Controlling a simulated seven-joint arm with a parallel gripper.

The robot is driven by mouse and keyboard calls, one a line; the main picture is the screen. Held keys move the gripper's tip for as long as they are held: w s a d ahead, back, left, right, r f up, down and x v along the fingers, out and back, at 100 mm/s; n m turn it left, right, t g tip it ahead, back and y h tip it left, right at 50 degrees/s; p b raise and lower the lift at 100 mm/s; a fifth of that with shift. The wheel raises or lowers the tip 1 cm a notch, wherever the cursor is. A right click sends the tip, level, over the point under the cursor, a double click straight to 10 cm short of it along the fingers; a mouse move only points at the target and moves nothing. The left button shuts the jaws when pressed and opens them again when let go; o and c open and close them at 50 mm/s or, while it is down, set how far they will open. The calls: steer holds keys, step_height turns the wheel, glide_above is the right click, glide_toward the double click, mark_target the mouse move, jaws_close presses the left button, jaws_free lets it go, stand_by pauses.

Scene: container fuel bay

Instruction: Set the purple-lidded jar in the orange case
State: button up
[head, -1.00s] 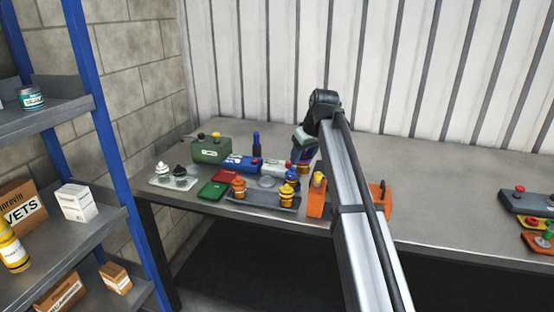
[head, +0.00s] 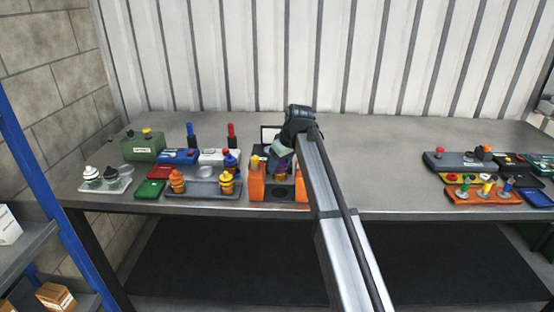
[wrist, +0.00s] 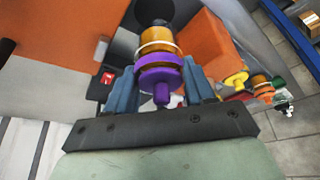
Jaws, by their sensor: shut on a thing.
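The amber jar with the purple lid (wrist: 160,75) is between the two blue fingers of my gripper (wrist: 163,82), which are shut on it. In the head view the jar (head: 282,166) is small and partly covered by my gripper (head: 281,155). The orange case (head: 256,186) stands near the table's front edge, with upright orange sides and a dark floor with round recesses. The jar is over the case, between its sides. In the wrist view a dark round recess (wrist: 152,12) shows just beyond the jar; whether the jar touches the case floor I cannot tell.
A grey tray with orange-topped jars (head: 203,187) is left of the case. More trays (head: 462,160) are at the far right. The table between is clear.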

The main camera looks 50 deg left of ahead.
mark_target(280, 177)
steer(key=shift+f, duration=2)
steer(key=shift+f, duration=0.75)
stand_by(0.6)
steer(key=o, duration=1.2)
steer(key=shift+s+d, duration=0.1)
steer(key=shift+f, duration=0.1)
steer(key=shift+o, duration=0.7)
steer(key=shift+o, duration=0.7)
steer(key=shift+r, duration=4.15)
